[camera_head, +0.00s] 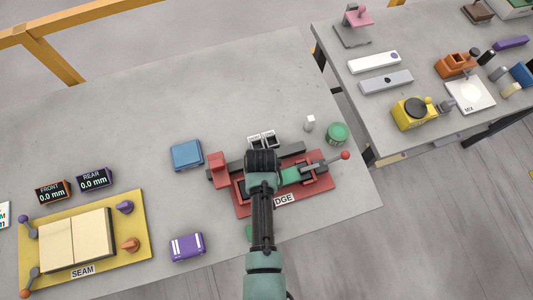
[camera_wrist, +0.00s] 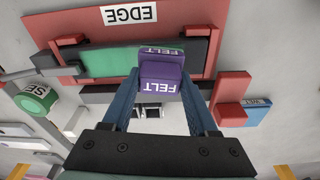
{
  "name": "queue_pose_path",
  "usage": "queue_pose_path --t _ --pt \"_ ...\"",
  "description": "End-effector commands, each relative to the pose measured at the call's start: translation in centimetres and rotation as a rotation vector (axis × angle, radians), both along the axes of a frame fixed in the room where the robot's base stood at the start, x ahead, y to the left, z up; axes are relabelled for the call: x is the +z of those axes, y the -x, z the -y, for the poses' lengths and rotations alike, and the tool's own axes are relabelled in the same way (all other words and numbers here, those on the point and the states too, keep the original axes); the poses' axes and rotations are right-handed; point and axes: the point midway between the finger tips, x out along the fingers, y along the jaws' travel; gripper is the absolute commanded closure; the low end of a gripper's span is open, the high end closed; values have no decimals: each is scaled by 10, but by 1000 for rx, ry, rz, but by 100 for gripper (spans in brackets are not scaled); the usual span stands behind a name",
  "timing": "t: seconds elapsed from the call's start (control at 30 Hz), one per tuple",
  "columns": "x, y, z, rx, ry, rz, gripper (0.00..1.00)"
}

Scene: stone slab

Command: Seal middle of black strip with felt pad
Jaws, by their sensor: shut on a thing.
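A purple felt pad (camera_wrist: 160,85), marked FELT on two faces, is between the blue fingers of my gripper (camera_wrist: 160,74) in the wrist view. My gripper is shut on it. The pad overlaps the middle of a dark strip with a green face (camera_wrist: 108,62) in the red EDGE fixture (camera_wrist: 200,17); I cannot tell whether they touch. In the head view, my gripper (camera_head: 262,190) is over the red fixture (camera_head: 320,184) and hides the pad and much of the strip. A green part (camera_head: 291,175) shows right of it.
A dark bar (camera_head: 292,149) lies behind the fixture. A red-knobbed lever (camera_head: 345,155), green canister (camera_head: 337,132) and small white block (camera_head: 309,123) are at right. A blue box (camera_head: 187,154) is at left; a purple striped block (camera_head: 187,246) and yellow SEAM board (camera_head: 140,240) are nearer. The table's back is clear.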

Motion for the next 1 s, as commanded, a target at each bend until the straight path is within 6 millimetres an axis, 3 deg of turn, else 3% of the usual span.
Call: queue_pose_path --t 0.27,0.8,1.0 --pt "0 4 -2 3 -3 -10 85" --pt "55 1 -1 2 -1 -3 85" --pt "60 1 -1 1 -1 -3 85"
